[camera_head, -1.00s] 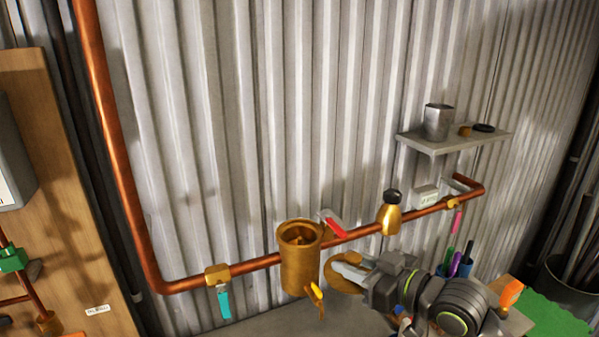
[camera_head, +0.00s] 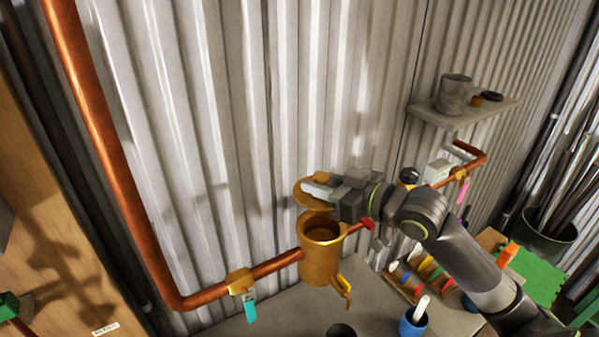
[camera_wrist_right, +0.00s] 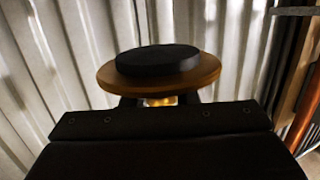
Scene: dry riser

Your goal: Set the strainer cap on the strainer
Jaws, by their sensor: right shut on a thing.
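The strainer (camera_head: 321,262) is an open-topped brass cylinder on the copper pipe in the head view. Its mouth faces up and a small brass branch sticks out low on its right. My right gripper (camera_head: 318,190) is shut on the strainer cap (camera_head: 312,201), a brass disc held above the strainer's mouth and apart from it. In the right wrist view the cap (camera_wrist_right: 105,77) shows as a flat disc with a black round knob (camera_wrist_right: 158,59) on top. The fingertips are mostly hidden beneath the cap. My left gripper is not in view.
A copper pipe (camera_head: 205,297) runs along the corrugated wall, with a teal-handled valve (camera_head: 243,283) left of the strainer. A red handle is close to its right. A shelf (camera_head: 455,119) holds a grey cup. A blue cup (camera_head: 412,326) and a tool tray stand below right.

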